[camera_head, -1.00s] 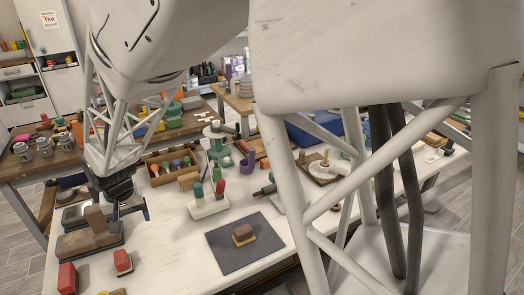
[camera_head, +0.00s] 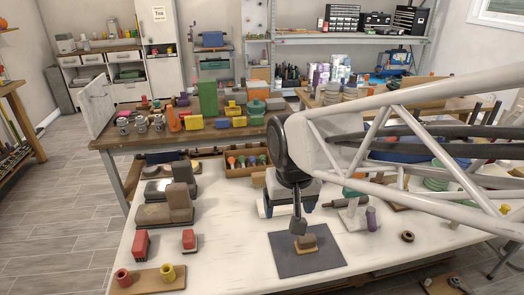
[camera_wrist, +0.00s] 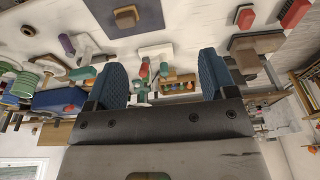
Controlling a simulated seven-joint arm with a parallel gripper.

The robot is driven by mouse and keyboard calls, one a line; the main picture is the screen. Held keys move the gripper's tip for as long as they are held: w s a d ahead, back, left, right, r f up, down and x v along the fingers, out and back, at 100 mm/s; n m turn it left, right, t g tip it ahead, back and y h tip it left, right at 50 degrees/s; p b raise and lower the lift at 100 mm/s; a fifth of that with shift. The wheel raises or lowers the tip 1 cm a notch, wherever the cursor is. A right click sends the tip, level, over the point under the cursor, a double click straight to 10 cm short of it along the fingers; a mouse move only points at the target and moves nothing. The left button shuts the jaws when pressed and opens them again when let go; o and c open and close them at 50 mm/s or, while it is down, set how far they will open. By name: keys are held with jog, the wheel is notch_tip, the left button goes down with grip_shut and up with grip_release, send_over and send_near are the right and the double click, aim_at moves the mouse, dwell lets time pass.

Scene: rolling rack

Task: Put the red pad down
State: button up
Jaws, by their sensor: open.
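Two red blocks stand on the white worktop in the head view: a taller one (camera_head: 141,245) and a smaller one with a dark base (camera_head: 189,240). I cannot tell which is the red pad. Two red blocks also show in the wrist view, the smaller (camera_wrist: 244,18) and the taller (camera_wrist: 295,12). My gripper (camera_wrist: 160,68) is open, with its two blue fingers apart and nothing held between them. In the head view my gripper (camera_head: 298,224) is above the dark mat (camera_head: 292,266), to the right of both red blocks.
A brown block with a tan base (camera_head: 306,245) sits on the dark mat. A brown stepped block (camera_head: 165,213) stands behind the red blocks. Yellow and red knobs stand on a wooden board (camera_head: 149,281) at the front left. Bare worktop lies between the red blocks and the mat.

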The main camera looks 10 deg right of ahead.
jog(key=s+d+r, duration=0.1)
jog(key=s+d, duration=0.3)
jog(key=s, duration=0.4)
jog(key=shift+s+t, duration=0.3)
dwell(0.9)
jog(key=shift+o, duration=1.3)
jog(key=shift+w, duration=0.15)
